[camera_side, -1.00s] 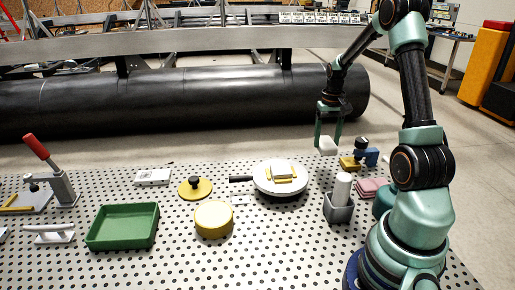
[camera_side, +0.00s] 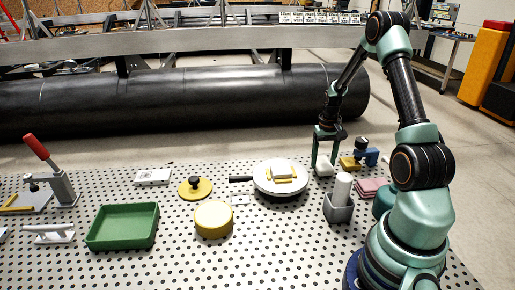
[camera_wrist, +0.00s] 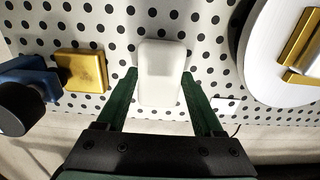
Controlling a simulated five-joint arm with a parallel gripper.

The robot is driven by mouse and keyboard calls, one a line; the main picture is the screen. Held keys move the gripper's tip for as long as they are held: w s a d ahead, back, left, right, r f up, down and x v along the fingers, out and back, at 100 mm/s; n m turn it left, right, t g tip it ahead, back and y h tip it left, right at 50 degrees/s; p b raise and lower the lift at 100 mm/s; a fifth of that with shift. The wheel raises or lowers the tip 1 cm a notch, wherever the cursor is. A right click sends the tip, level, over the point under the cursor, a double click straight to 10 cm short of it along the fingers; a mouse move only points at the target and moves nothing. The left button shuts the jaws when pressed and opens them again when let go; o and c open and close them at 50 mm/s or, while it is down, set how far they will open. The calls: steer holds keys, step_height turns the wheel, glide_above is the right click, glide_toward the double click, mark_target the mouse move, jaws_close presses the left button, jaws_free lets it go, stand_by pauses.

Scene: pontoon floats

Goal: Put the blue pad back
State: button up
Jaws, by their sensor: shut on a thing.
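My gripper (camera_side: 324,168) is shut on a white block (camera_wrist: 161,70) with rounded edges. In the side view the white block (camera_side: 323,170) is low, at or just above the perforated table; I cannot tell whether it touches. In the wrist view it sits between my two green fingers (camera_wrist: 159,76). No plainly separate blue pad shows. A blue piece (camera_side: 371,157) with a black knob stands to the right of my gripper, next to a yellow block (camera_side: 349,163). In the wrist view, the blue piece (camera_wrist: 32,76) and the yellow block (camera_wrist: 82,71) are at the left.
A round white plate (camera_side: 281,191) with a yellow-and-white piece on it is left of my gripper. A grey holder (camera_side: 340,211) with a white cylinder and pink pads (camera_side: 372,187) stand in front. A yellow drum (camera_side: 213,219) and green tray (camera_side: 122,239) are farther left.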

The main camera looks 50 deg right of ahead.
mark_target(323, 162)
steer(key=o, duration=1.2)
step_height(323, 162, up, 11)
steer(key=w+a+r+n+t, duration=0.1)
steer(key=w+a+r+n, duration=0.15)
steer(key=a+r, duration=0.45)
steer(key=s+a+r+n+t, duration=0.1)
steer(key=a+n, duration=0.1)
steer(key=a, duration=0.6)
steer(key=s+a+r+n+t, duration=0.1)
steer(key=a+r+n+t, duration=0.1)
steer(key=a, duration=0.6)
steer(key=s+a+r+n+t, duration=0.1)
steer(key=s+a+r+n, duration=0.1)
steer(key=a, duration=0.6)
steer(key=shift+a+r+t, duration=0.25)
steer(key=shift+a+t, duration=0.05)
steer(key=shift+a, duration=0.05)
steer(key=shift+s+n, duration=0.1)
steer(key=shift+n, duration=0.15)
